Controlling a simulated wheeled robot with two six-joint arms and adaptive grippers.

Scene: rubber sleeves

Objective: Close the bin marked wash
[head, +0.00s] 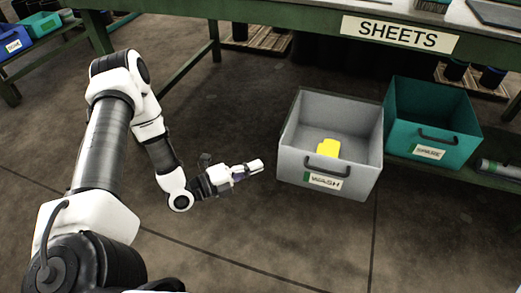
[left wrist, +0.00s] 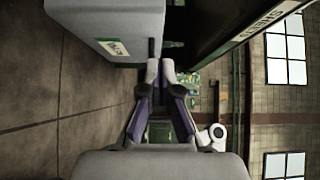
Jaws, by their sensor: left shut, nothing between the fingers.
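The grey bin marked WASH (head: 292,150) is pulled out from under the green bench in the head view, with a dark handle (head: 327,166) on its front. A yellow thing (head: 328,150) lies inside it. My left gripper (head: 258,166) is shut and empty, just left of the bin's front left side, with a small gap seeming to remain. In the left wrist view the shut fingertips (left wrist: 160,62) show below the grey bin (left wrist: 132,18), whose label is turned sideways. My right gripper is not in view.
A teal bin (head: 432,115) with a label stands to the right, under the bench (head: 290,22) with the SHEETS sign (head: 400,33). A grey cylinder (head: 500,170) lies on the low shelf at the right edge. The floor in front is clear.

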